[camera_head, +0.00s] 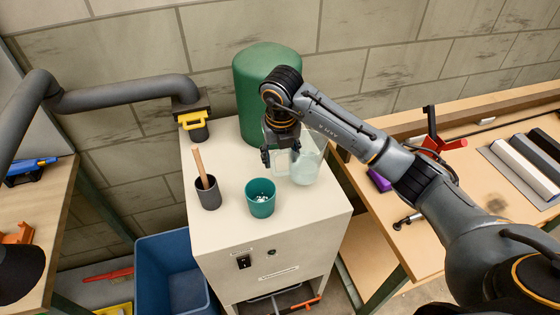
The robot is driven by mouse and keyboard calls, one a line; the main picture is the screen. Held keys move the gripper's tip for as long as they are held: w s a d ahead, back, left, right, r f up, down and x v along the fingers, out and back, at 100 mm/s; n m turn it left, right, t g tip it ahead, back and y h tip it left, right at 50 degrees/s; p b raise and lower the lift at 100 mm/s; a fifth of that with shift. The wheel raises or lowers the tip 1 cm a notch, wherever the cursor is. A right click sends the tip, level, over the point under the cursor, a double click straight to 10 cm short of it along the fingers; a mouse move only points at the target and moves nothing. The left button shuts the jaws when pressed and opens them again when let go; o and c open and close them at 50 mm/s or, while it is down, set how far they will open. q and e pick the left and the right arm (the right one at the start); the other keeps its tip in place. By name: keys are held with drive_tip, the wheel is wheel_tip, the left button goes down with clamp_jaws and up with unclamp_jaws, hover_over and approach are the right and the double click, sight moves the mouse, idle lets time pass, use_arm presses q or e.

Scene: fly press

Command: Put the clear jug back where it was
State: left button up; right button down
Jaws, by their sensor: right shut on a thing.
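The clear jug (307,166) is see-through and pale. It is over the back right part of the cream cabinet top (310,205). My right gripper (281,158) comes in from the right and points down at the jug's left side. It is shut on the jug, seemingly at its handle. The fingers and wrist hide part of the jug. I cannot tell whether its base touches the cabinet top. My left gripper is not in view.
A teal cup (261,200) with white bits inside stands in front of the jug. Left of it is a dark cup (209,195) holding a wooden stick. A green cylinder (253,90) stands behind. A blue bin (150,258) is at lower left, a workbench (400,262) at right.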

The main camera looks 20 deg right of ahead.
drive_tip(key=shift+w+f, duration=0.2)
drive_tip(key=shift+f, duration=0.05)
wheel_tip(320, 180, down, 3)
drive_tip(key=shift+w+r+p, duration=0.1)
drive_tip(key=shift+w+p, duration=0.05)
drive_tip(key=shift+p, duration=0.95)
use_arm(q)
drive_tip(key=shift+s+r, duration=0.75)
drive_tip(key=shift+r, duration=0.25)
use_arm(e)
drive_tip(key=shift+f, duration=0.25)
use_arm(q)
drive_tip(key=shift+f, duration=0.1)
use_arm(e)
drive_tip(key=c, duration=0.5)
unclamp_jaws()
drive_tip(key=shift+f, duration=0.15)
